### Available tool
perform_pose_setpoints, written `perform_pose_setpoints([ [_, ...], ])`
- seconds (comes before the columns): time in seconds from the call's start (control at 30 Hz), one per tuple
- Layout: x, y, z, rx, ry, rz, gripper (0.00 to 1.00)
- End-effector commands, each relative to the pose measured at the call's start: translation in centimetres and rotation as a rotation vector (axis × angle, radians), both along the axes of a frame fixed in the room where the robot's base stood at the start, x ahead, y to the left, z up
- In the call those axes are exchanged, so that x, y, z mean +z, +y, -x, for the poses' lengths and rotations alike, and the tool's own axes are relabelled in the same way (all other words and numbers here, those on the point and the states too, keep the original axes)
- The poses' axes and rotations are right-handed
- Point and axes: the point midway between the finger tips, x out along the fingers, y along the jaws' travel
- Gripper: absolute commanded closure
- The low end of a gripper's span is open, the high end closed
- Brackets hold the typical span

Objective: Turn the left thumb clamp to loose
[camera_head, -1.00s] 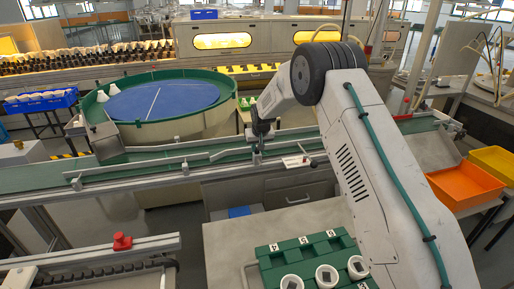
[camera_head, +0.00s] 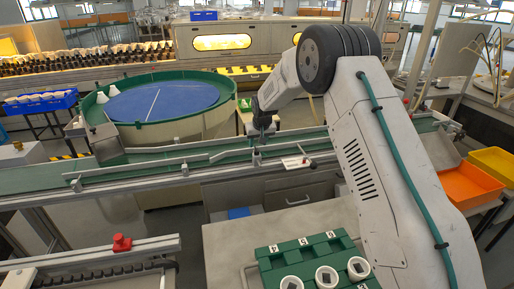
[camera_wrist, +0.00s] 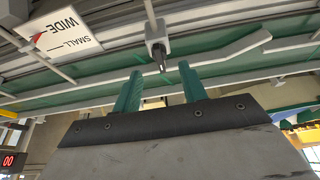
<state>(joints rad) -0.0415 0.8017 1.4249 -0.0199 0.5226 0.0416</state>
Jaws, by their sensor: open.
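A clamp (camera_wrist: 157,38) with a grey block on a rod and a dark stem is in the wrist view, at the guide rail. I cannot tell whether it is the left thumb clamp, or whether it is tight or loose. My gripper (camera_wrist: 160,72) has two green fingers spread apart and empty, with the clamp's dark stem just beyond and between their tips. In the head view my gripper (camera_head: 262,133) hangs at the conveyor's guide rail, where small fittings are partly hidden by it.
A white sign (camera_wrist: 67,36) reading SMALL and WIDE with a red pointer is beside the clamp. The guide rail (camera_head: 150,163) runs along the green conveyor. A blue-topped turntable (camera_head: 165,101) stands behind. A green numbered tray (camera_head: 268,262) with white round parts is in front.

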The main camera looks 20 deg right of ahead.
Motion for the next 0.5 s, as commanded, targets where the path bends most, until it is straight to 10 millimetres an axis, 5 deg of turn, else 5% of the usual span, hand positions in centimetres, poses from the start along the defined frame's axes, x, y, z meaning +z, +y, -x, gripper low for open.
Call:
perform_pose_setpoints([
  [0.2, 2.5, 0.0, 1.1, 0.001, 0.001, 0.0, 0.58],
  [0.5, 2.9, 0.0, 1.3, 0.001, 0.001, 0.0, 0.58],
])
